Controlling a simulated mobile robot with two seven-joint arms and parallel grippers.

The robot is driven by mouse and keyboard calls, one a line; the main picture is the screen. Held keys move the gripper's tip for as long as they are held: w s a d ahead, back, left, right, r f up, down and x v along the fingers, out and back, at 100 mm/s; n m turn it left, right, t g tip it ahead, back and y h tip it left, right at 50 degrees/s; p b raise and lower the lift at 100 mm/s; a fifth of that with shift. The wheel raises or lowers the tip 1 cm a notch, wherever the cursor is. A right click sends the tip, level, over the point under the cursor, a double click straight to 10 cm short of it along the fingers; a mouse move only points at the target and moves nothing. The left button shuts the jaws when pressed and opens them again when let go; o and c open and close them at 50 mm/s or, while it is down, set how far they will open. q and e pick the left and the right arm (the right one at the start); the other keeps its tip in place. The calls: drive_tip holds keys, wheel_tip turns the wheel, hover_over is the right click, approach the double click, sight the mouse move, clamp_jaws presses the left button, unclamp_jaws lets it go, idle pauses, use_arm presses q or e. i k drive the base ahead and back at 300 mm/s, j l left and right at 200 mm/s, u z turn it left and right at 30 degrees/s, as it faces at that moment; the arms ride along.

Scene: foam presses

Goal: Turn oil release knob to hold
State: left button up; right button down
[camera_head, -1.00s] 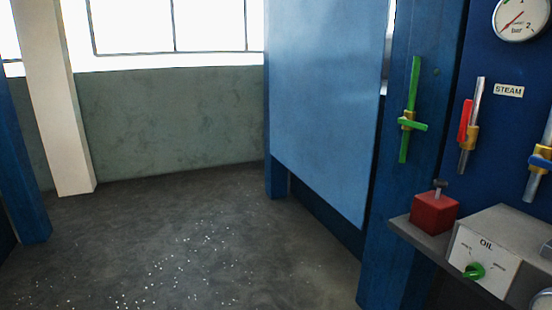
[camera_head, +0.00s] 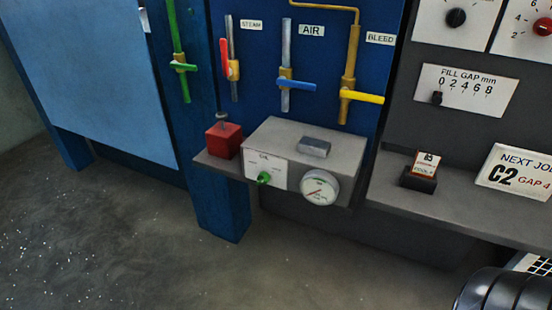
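The oil unit (camera_head: 318,145) is a grey box on a shelf in the middle of the head view. Its white front plate (camera_head: 281,170) reads OIL. The green oil release knob (camera_head: 264,178) sits on that plate; its small position labels are too small to read, so I cannot tell its setting. A round gauge (camera_head: 319,188) is on the box front, right of the knob. No gripper shows; a dark, ribbed rounded shape is at the bottom right corner.
A red block (camera_head: 224,140) with a metal post stands left of the oil unit. Steam, air and bleed valves (camera_head: 343,100) are on the blue panel above. A grey shelf (camera_head: 465,205) on the right holds a card block (camera_head: 420,172) and a NEXT JOB sign (camera_head: 516,172). Floor at left is clear.

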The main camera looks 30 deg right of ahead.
sight(263, 178)
drive_tip(key=k+z, duration=0.1)
drive_tip(key=z, duration=0.85)
